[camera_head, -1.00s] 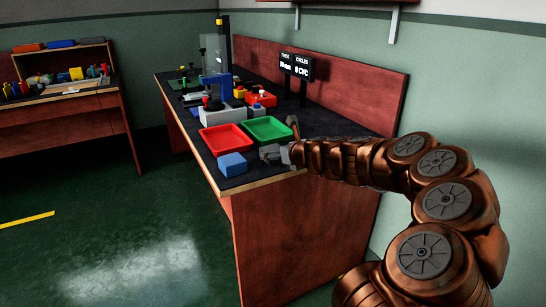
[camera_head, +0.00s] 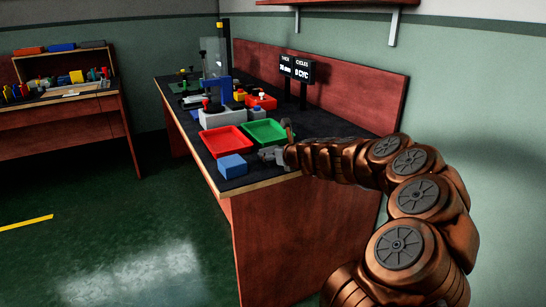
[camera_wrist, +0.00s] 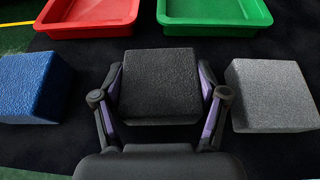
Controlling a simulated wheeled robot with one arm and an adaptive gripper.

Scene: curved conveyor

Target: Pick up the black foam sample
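The black foam sample (camera_wrist: 160,85) is a dark block in the middle of the wrist view, on the black bench top. My gripper (camera_wrist: 160,88) has its two fingers on either side of the block, one left and one right. The fingers are spread, with slight gaps between them and the block's sides. In the head view my gripper (camera_head: 268,154) is low over the bench near its front edge, and the black block cannot be made out there.
A blue block (camera_wrist: 33,88) lies to the left and a grey block (camera_wrist: 268,95) close to the right. A red tray (camera_wrist: 90,14) and a green tray (camera_wrist: 213,14) stand just behind. A press with a blue column (camera_head: 222,92) stands farther back.

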